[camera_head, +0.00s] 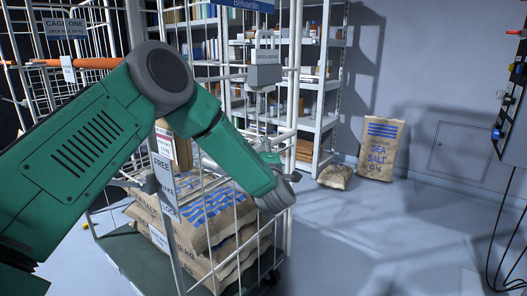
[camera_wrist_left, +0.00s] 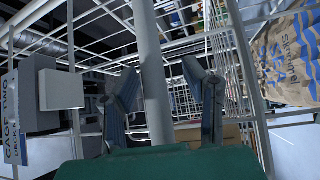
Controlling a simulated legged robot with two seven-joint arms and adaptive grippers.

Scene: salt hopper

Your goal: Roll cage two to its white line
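Cage two (camera_head: 290,90) is a wire-sided roll cage with sacks of salt (camera_head: 210,205) on its dark deck. A strip marked FREE and LOCK (camera_head: 162,170) is on its near side. My left gripper (camera_head: 280,180) is at the cage's right-hand upright. In the left wrist view, its two fingers (camera_wrist_left: 164,98) stand apart on either side of a grey post (camera_wrist_left: 155,75), with gaps visible. The CAGE TWO sign (camera_wrist_left: 11,115) hangs at the left there. My green left arm hides part of the cage. My right gripper is not in view. I cannot make out a white line.
Another cage with a CAGE ONE sign (camera_head: 66,28) and an orange bar (camera_head: 88,63) stands at left. Shelving (camera_head: 318,85) is behind. A salt sack (camera_head: 381,148) leans on the wall, a smaller one (camera_head: 335,176) beside it. Floor (camera_head: 390,235) at right is clear; cables (camera_head: 492,235) hang far right.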

